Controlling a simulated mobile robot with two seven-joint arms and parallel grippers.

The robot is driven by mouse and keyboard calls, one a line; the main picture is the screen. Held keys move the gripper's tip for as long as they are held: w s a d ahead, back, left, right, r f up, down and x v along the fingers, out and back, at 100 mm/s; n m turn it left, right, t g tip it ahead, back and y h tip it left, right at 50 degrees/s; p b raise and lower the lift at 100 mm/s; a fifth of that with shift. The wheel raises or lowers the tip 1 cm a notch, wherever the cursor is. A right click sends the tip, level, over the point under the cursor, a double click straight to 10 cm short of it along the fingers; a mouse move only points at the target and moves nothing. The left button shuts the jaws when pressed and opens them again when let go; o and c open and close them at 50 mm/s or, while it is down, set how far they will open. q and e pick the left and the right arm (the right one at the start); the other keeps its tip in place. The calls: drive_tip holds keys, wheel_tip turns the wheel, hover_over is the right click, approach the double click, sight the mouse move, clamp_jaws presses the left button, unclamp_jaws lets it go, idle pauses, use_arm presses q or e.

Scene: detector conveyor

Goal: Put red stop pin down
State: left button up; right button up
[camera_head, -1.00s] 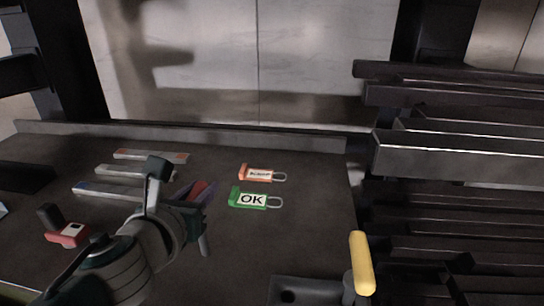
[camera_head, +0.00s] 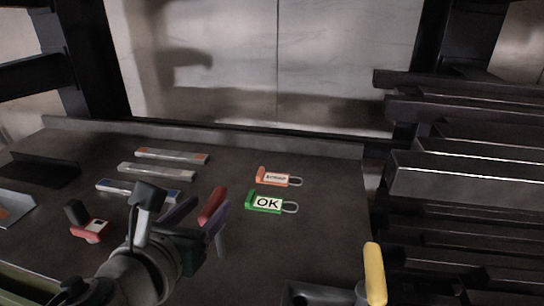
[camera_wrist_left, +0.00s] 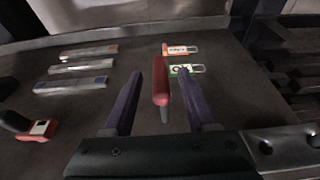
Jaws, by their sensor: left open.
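The red stop pin (camera_head: 212,205) has a red grip and a thin grey shaft. It stands roughly upright, between the purple fingers of my left gripper (camera_head: 200,213). In the left wrist view the pin (camera_wrist_left: 161,84) is between the two spread fingers (camera_wrist_left: 158,98), with a gap visible on either side. My left gripper is open. Whether the shaft's lower end rests on the table or in a hole cannot be told. My right gripper is not in view.
On the dark table (camera_head: 310,235) lie an orange tag (camera_head: 274,177), a green OK tag (camera_head: 264,203), several grey bars (camera_head: 157,172) and a red device (camera_head: 92,231). A yellow handle (camera_head: 375,272) stands front right. Dark conveyor rails (camera_head: 460,185) lie to the right.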

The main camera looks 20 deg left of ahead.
use_arm(q)
drive_tip(key=s+a+r+n+g+y, duration=0.2)
drive_tip(key=s+n, duration=0.3)
drive_tip(key=n, duration=0.5)
drive_tip(key=s+a+r+n+g+y, duration=0.1)
drive_tip(key=s+a+n+g, duration=0.15)
drive_tip(key=s+n, duration=0.45)
drive_tip(key=s+d+f+n+g+h, duration=0.1)
drive_tip(key=s+d+n+g+h, duration=0.5)
drive_tip(key=d+n, duration=0.5)
drive_tip(key=s+n, duration=0.2)
drive_tip(key=n, duration=0.1)
drive_tip(key=shift+s, duration=0.15)
drive_tip(key=shift+f, duration=0.1)
